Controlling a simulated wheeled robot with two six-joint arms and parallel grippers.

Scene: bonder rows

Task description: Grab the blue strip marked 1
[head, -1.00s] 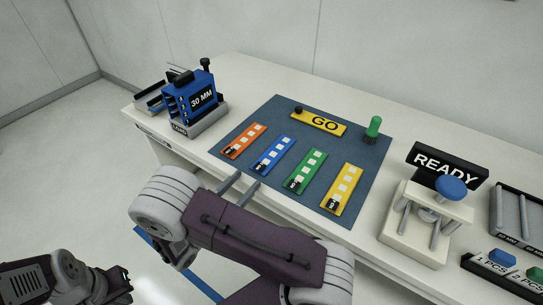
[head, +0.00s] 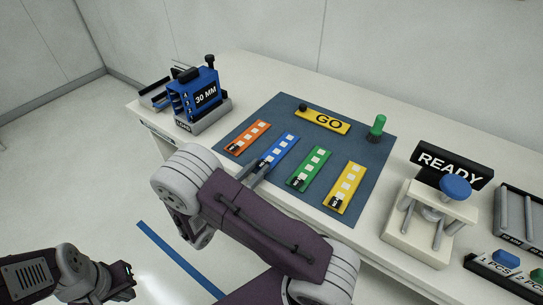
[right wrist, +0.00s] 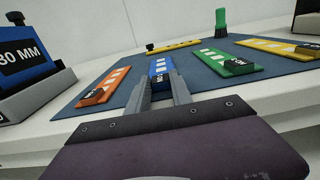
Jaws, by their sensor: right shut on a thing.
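The blue strip (head: 283,148) with white squares and a black end lies on the dark blue mat (head: 375,182), between an orange strip (head: 247,138) and a green strip (head: 311,165). My right gripper (head: 263,168) is shut on its near end. In the right wrist view the two fingers (right wrist: 163,86) stand on either side of the blue strip (right wrist: 160,66). The strip appears to be still at mat level. Any number on its black end is too small to read. My left gripper (head: 128,281) is at the lower left, away from the table; its fingers are unclear.
A yellow strip (head: 345,187), a yellow GO bar (head: 322,120) and a green-handled tool (head: 377,127) are also on the mat. A blue 30 MM device (head: 195,95) stands left. A READY sign (head: 450,165) and a press (head: 428,230) stand right.

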